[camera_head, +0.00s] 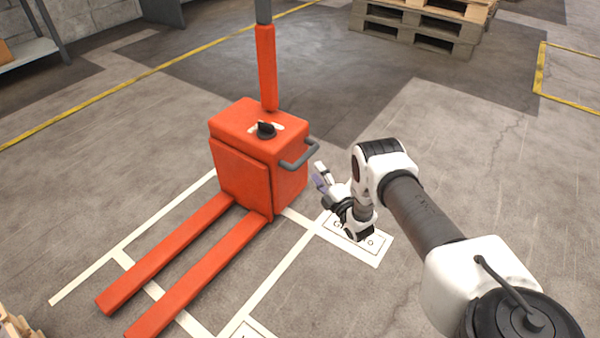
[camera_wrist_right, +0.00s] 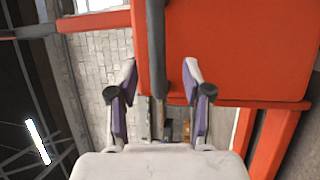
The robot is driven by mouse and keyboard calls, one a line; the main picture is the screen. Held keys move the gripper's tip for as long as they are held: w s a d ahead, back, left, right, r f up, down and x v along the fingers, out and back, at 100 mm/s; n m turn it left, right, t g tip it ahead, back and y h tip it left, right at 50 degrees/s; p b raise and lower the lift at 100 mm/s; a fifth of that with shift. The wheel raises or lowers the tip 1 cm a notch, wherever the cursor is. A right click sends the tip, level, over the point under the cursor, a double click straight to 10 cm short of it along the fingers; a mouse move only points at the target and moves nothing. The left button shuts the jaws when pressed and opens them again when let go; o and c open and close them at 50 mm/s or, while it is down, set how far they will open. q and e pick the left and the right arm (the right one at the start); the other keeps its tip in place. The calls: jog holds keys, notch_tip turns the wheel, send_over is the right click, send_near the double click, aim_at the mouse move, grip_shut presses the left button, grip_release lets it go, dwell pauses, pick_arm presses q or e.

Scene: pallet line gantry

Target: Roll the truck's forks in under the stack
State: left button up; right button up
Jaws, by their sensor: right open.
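The orange pallet truck (camera_head: 240,165) stands left of centre in the head view, with its two orange forks (camera_head: 170,252) pointing to the lower left. A grey bar handle (camera_head: 302,158) sticks out from the right side of its body. My right gripper (camera_head: 321,178) is open beside this handle. In the right wrist view the grey handle (camera_wrist_right: 156,40) runs between the spread fingers of my gripper (camera_wrist_right: 159,72) in the picture; contact cannot be told. A wooden edge (camera_head: 14,325) shows at the lower left corner, mostly cut off. My left gripper is out of view.
Wooden pallets (camera_head: 420,28) are stacked at the back right. White floor lines (camera_head: 285,270) surround the truck, with a label plate (camera_head: 372,245) on the floor. A shelf (camera_head: 30,52) stands at the far left. The floor behind the truck is clear.

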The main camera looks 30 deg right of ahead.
aim_at(306, 157)
jog(key=w+b, duration=0.1)
jog(key=w, duration=0.1)
jog(key=w+b, duration=0.1)
jog(key=w, duration=0.1)
jog(key=w+r+b, duration=0.1)
jog(key=w, duration=0.1)
jog(key=shift+w+b, duration=0.3)
jog(key=shift+w, duration=0.1)
jog(key=shift+w+r, duration=0.3)
jog(key=shift+w, duration=0.05)
grip_shut()
